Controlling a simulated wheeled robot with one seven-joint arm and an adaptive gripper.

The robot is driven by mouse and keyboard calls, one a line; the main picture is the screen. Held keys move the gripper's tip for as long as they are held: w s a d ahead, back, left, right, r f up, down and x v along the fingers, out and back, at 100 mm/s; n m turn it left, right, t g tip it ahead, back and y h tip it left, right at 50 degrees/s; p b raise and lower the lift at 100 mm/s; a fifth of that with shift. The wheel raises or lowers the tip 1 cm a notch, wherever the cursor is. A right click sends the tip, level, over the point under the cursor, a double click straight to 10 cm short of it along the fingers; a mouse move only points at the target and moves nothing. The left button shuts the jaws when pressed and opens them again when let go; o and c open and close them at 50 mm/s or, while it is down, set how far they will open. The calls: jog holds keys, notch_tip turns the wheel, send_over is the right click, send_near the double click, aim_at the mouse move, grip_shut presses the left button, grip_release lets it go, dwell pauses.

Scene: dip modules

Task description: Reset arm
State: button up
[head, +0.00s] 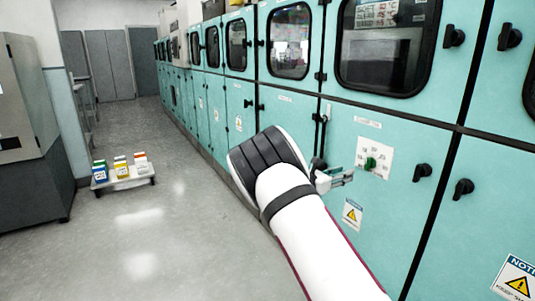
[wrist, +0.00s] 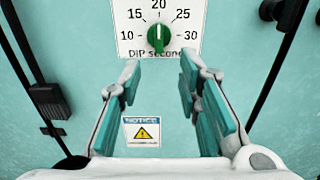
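My gripper (head: 335,180) is in front of the teal cabinet, just left of a white dial plate. In the wrist view my gripper (wrist: 160,105) has its two teal-padded fingers spread wide apart with nothing between them. Beyond the fingertips is a green knob (wrist: 158,38) on the white dial plate (wrist: 185,42), marked "DIP seconds" with numbers from 10 to 30. The knob's pointer is up, toward 20. The fingers appear clear of the knob. The head view also shows the green knob (head: 370,163) to the right of the fingertips. My white arm reaches up from the bottom.
A row of teal cabinets (head: 400,185) with windows and black handles (head: 463,188) runs along the right. A low white cart (head: 122,180) with several coloured boxes stands on the left floor. A grey machine (head: 30,130) stands at far left. The aisle floor (head: 165,220) is clear.

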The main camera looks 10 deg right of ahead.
jog(key=s+r+m+g+y, duration=0.4)
jog(key=s+m, duration=0.3)
jog(key=s, duration=0.6)
jog(key=s+r+m+g+y, duration=0.3)
jog(key=s+r+m, duration=0.25)
jog(key=s, duration=0.65)
jog(key=s+a+m+t+y, duration=0.1)
jog(key=s+a+m+y, duration=0.2)
jog(key=s+a, duration=0.5)
jog(key=s+a+f+m+y, duration=0.1)
jog(key=s+a+m+y, duration=0.3)
jog(key=s, duration=0.9)
jog(key=s+a+m+t+y, duration=0.1)
jog(key=s+a+m+y, duration=0.2)
jog(key=s+a, duration=0.55)
notch_tip(320, 180, up, 19)
jog(key=s+d+t+p, duration=0.1)
jog(key=t+p, duration=0.2)
jog(key=p, duration=1.4)
jog(key=shift+s+n+p, duration=0.25)
jog(key=shift+n+p, duration=0.05)
jog(key=shift+n, duration=0.05)
jog(key=shift+f, duration=0.1)
